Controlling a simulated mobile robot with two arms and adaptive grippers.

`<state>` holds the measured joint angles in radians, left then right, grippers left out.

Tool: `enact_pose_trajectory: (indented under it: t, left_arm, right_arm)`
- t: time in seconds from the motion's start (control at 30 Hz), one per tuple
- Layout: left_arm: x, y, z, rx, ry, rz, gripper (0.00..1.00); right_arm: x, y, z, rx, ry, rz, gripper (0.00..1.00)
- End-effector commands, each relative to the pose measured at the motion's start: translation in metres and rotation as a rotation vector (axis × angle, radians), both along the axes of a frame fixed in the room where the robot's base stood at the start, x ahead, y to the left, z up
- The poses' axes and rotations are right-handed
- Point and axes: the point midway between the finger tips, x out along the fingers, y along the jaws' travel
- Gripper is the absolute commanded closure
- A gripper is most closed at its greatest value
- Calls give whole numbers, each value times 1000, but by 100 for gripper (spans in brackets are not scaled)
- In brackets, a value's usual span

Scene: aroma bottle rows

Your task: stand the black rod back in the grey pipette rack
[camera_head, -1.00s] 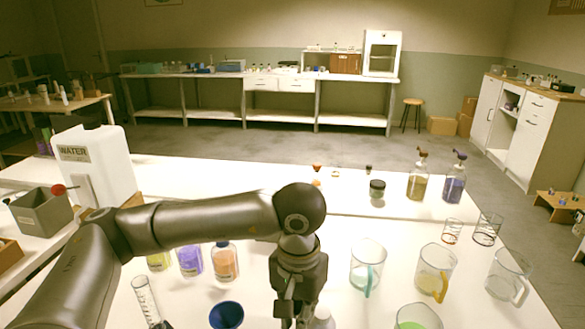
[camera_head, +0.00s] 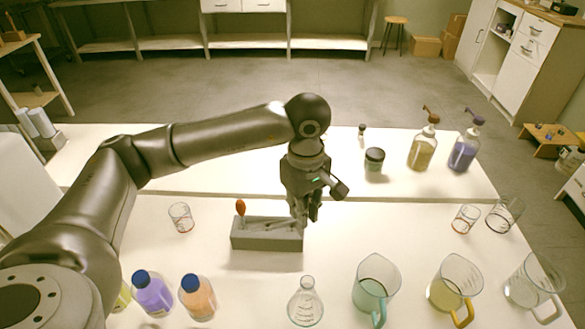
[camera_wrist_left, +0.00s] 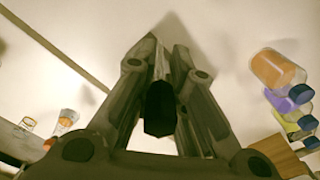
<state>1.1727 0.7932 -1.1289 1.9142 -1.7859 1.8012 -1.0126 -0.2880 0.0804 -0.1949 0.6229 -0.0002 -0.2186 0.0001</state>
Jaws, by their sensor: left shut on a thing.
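The grey pipette rack (camera_head: 258,242) stands on the white table in the middle of the head view. A stick with an orange-red bulb (camera_head: 240,207) rises at its left end. My left gripper (camera_head: 304,216) points down at the rack's right end and overlaps it in the picture; I cannot tell whether it touches it. In the left wrist view, my left gripper's fingers (camera_wrist_left: 160,80) are shut on the black rod, whose dark end (camera_wrist_left: 159,108) shows between them. The rod's far part is hidden. My right gripper is not in view.
A conical flask (camera_head: 305,303) and a green jug (camera_head: 376,288) stand in front. Blue-capped purple (camera_head: 152,296) and orange (camera_head: 197,298) bottles stand front left. A small glass (camera_head: 181,217) is left of the rack.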

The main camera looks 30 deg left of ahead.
Motion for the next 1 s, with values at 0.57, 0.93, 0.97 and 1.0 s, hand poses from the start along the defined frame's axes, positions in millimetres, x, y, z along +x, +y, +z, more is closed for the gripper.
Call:
enact_pose_trajectory:
  t: [0.57, 0.93, 0.97, 1.0]
  left_arm:
    - [44, 33, 12, 8, 6, 1470, 100]
    - [52, 54, 3, 8, 3, 2061, 100]
    - [52, 54, 2, 7, 2, 2078, 100]
    - [52, 55, 2, 7, 3, 2094, 100]
  right_arm:
    - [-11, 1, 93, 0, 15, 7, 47]
    - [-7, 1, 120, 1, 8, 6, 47]
    - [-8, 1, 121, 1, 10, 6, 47]
    - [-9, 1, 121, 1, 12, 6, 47]
